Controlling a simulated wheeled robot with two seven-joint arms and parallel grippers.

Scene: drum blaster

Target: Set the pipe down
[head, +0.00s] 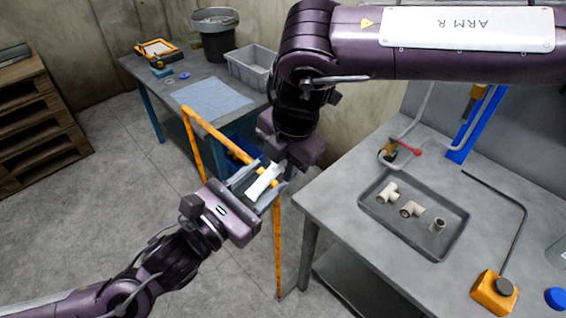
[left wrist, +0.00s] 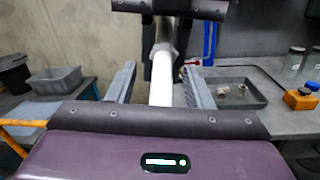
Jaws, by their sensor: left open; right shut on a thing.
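A white pipe (head: 262,181) is held in the air near the middle of the head view, between my two grippers. My right gripper (head: 281,164) is shut on its upper end. My left gripper (head: 252,186) is open, with its fingers on either side of the pipe. In the left wrist view the pipe (left wrist: 162,75) runs between the two open left fingers (left wrist: 160,88), apart from them, toward the right gripper above. The part of the pipe inside the right gripper is hidden.
The right grey bench (head: 345,225) carries a dark tray (head: 390,235) with several fittings and an orange device (head: 494,292). The back-left bench (head: 180,72) holds a blue-grey mat (head: 212,99) and a grey bin (head: 252,68). An orange rail (head: 277,245) stands below the grippers.

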